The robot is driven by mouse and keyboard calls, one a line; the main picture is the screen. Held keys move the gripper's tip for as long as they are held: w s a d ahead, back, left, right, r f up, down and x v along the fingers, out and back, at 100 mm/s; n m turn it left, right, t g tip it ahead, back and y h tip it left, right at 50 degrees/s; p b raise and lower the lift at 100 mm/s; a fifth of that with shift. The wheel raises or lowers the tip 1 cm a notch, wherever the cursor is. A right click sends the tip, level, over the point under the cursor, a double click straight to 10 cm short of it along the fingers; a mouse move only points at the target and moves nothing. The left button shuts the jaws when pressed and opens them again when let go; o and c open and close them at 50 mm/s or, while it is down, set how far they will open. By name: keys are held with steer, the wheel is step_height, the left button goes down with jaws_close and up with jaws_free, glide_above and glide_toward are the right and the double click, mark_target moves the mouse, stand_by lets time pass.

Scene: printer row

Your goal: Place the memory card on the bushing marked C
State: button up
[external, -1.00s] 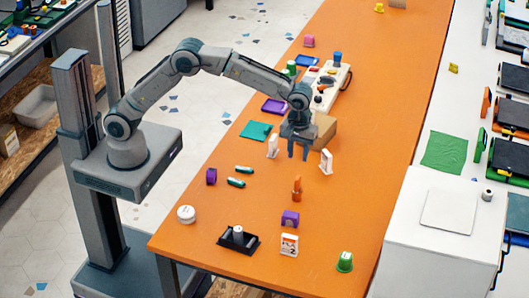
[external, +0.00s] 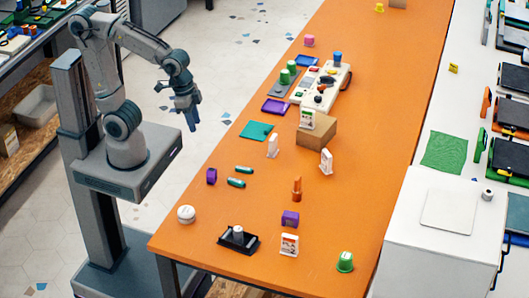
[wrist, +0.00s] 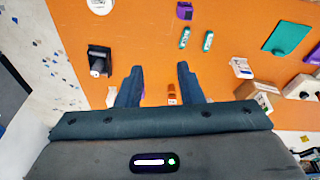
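My gripper (external: 186,118) hangs off the table's left side, pointing down over the floor. In the wrist view its two fingers (wrist: 160,66) are apart with nothing between them. I cannot say for sure which thing is the memory card. A white card-like piece with a green patch (external: 307,118) is at the cardboard box (external: 318,138). Other white upright pieces stand on the table, one left of the box (external: 273,146), one right of it (external: 326,162) and one at the front (external: 289,244). No letter C is readable, so I cannot pick out the bushing.
The orange table (external: 220,210) also holds a black tray (external: 250,245) with a white cylinder, a white round tin (external: 186,214), purple blocks (external: 290,218), a copper-coloured piece (external: 297,190), a green cup (external: 345,262) and a teal sheet (external: 257,130).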

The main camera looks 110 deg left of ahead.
steer(key=s, duration=0.1)
steer(key=s+f+m, duration=0.1)
steer(key=s, duration=0.1)
steer(key=s+f+m, duration=0.1)
steer(key=shift+s+d, duration=0.25)
steer(key=shift+s, duration=0.1)
